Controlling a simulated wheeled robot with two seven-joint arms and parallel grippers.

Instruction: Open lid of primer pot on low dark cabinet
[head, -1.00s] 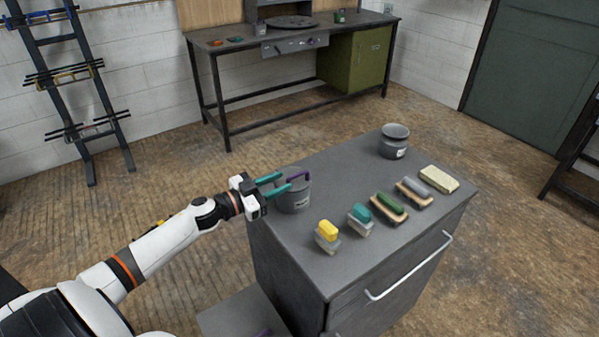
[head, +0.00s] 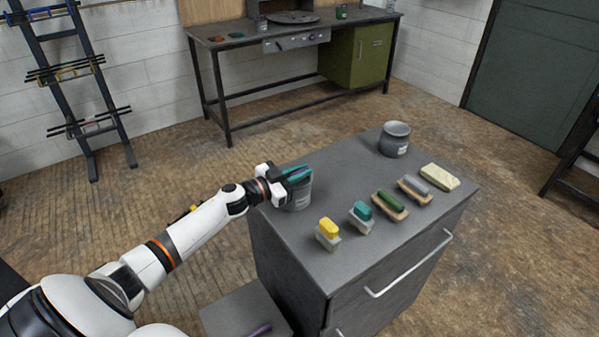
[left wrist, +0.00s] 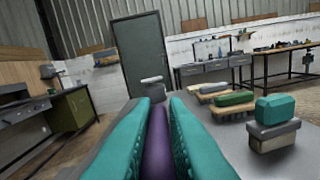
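A grey pot (head: 299,203) stands at the left back edge of the dark cabinet (head: 330,265). It had a purple lid handle, which the gripper now hides in the head view. My left gripper (head: 297,173) is over the pot's top. In the left wrist view, the purple handle (left wrist: 158,145) lies between my two teal fingers (left wrist: 158,108), which appear closed against both its sides. The lid's rim is hidden, so I cannot tell whether it sits on the pot. The label is too small to read. My right gripper is not in view.
A second grey pot (head: 395,140) stands at the cabinet's back. Several brushes and blocks, such as the yellow-topped one (head: 328,232), line its right side. A lower grey surface (head: 245,312) with a purple item (head: 260,330) is at the front left.

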